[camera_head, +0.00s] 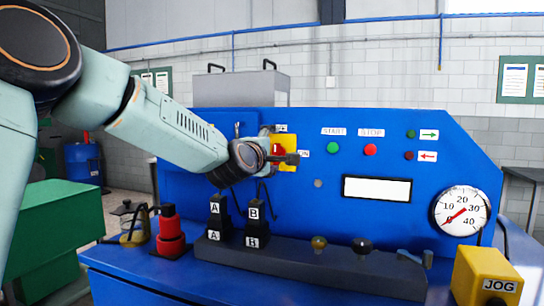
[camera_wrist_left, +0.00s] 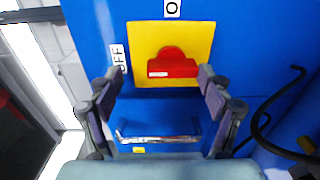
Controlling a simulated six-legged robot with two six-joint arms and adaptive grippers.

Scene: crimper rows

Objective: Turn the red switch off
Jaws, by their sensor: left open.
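The red switch (camera_wrist_left: 172,67) sits on a yellow square plate (camera_wrist_left: 203,35) on the blue panel. In the left wrist view its bar lies crosswise, with a white mark toward the OFF label (camera_wrist_left: 119,57) at left. My left gripper (camera_wrist_left: 160,80) is open, its fingertips apart on either side of the switch bar; contact cannot be told. In the head view my left gripper (camera_head: 284,158) is in front of the yellow plate (camera_head: 290,141) and hides part of the red switch (camera_head: 277,151). The ON label (camera_head: 304,154) is right of the plate. My right gripper is not in view.
The panel (camera_head: 320,250) carries a green button (camera_head: 333,148), a red button (camera_head: 370,150), a display and a gauge (camera_head: 461,211). Black A and B blocks (camera_head: 217,212) stand below my left arm. A red stacked part (camera_head: 170,232) and a yellow JOG box (camera_head: 487,277) are nearby.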

